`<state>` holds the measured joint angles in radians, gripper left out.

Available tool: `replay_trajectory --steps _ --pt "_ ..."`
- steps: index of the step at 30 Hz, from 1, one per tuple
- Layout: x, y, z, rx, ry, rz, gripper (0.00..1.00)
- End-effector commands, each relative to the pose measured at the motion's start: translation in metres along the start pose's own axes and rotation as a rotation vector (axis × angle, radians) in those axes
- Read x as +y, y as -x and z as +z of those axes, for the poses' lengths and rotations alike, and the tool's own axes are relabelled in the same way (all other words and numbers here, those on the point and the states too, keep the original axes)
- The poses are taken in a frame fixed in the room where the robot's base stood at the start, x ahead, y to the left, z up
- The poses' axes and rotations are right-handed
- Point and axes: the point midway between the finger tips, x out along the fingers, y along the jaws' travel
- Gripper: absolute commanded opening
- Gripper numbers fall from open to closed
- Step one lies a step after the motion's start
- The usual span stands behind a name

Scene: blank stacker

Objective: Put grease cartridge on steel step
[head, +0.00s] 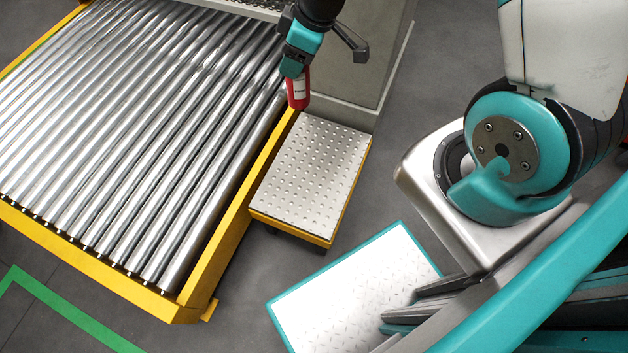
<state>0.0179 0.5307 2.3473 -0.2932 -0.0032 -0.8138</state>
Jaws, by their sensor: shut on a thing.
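The grease cartridge (299,91) is red with a pale label and hangs upright below my gripper (297,72). My gripper is shut on its upper end, which the teal fingers hide. The steel step (310,175) is a pale dimpled plate with a yellow edge, beside the roller conveyor. The cartridge shows at the step's far left corner in the head view. I cannot tell whether it touches the step or hangs above it. No other thing shows on the step.
The roller conveyor (130,130) with its yellow frame (225,235) lies left of the step. A grey cabinet (362,85) stands just behind the step. A white plate with a teal rim (350,285) is nearer, with grey floor between.

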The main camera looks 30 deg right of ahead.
Motion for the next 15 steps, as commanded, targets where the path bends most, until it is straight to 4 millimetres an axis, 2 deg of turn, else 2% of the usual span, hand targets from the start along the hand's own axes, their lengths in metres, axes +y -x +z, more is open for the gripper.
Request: replay_trajectory --steps 1,3,9,15 --pt "-0.001 -0.028 0.008 0.004 0.060 -0.020 0.00" --pt "-0.006 -0.044 0.009 0.003 0.155 -0.059 0.00" --pt "-0.019 -0.085 0.016 0.003 0.436 -0.175 0.00" --pt "-0.031 -0.115 0.024 0.002 0.696 -0.283 0.00"
